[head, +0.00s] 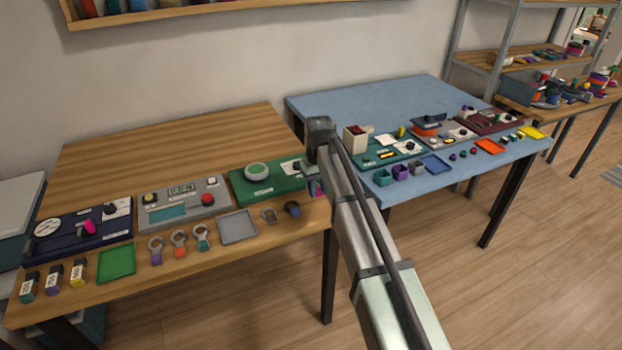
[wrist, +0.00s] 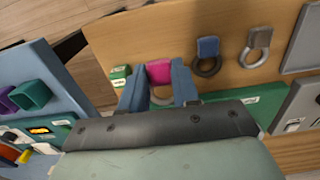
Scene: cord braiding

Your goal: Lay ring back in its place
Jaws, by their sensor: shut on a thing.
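My gripper (wrist: 158,84) is shut on a ring with a magenta tab (wrist: 159,72). The magenta tab sits between the two blue-grey fingers, and part of the ring's loop shows below it. In the head view my arm mostly hides the gripper, at the right end of the wooden table; a small magenta patch shows there. Whether the ring touches the table cannot be told. A dark ring with a blue tab (wrist: 208,47) and a grey ring (wrist: 259,37) lie beside it in the wrist view. Which spot is the ring's place is not clear.
The wooden table (head: 200,130) bears a green device (head: 265,182), a grey tray (head: 238,227) and several coloured-tab rings (head: 179,240). A blue table (head: 400,100) with small cups and devices stands to the right, across a gap. The wooden table's back is clear.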

